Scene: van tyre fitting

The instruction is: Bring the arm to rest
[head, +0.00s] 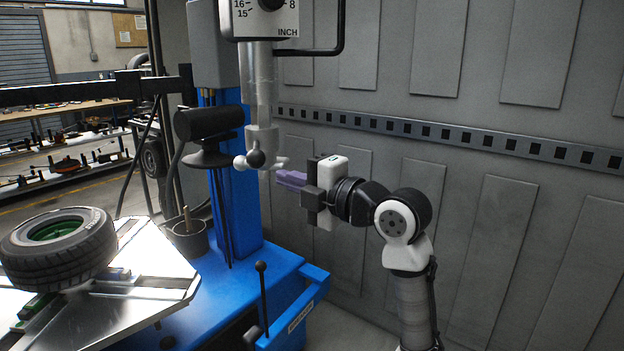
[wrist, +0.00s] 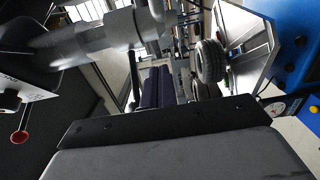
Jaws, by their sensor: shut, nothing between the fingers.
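My gripper (head: 291,180) is held out to the left at the end of my arm, in front of the blue tyre machine's column (head: 236,190). Its purple-grey fingers are together with nothing between them. The fingers also show in the wrist view (wrist: 158,88), pointing away from the camera. They are close to the machine's metal mounting head (head: 262,160); I cannot tell whether they touch it. My arm is bent at the elbow and raised above the floor.
A tyre with a green rim (head: 95,245) lies on the turntable (head: 165,268) at left. A black-knobbed lever (head: 262,290) stands on the blue machine base (head: 225,285). A ribbed grey wall (head: 475,180) is behind my arm. Shelves (head: 75,115) stand at far left.

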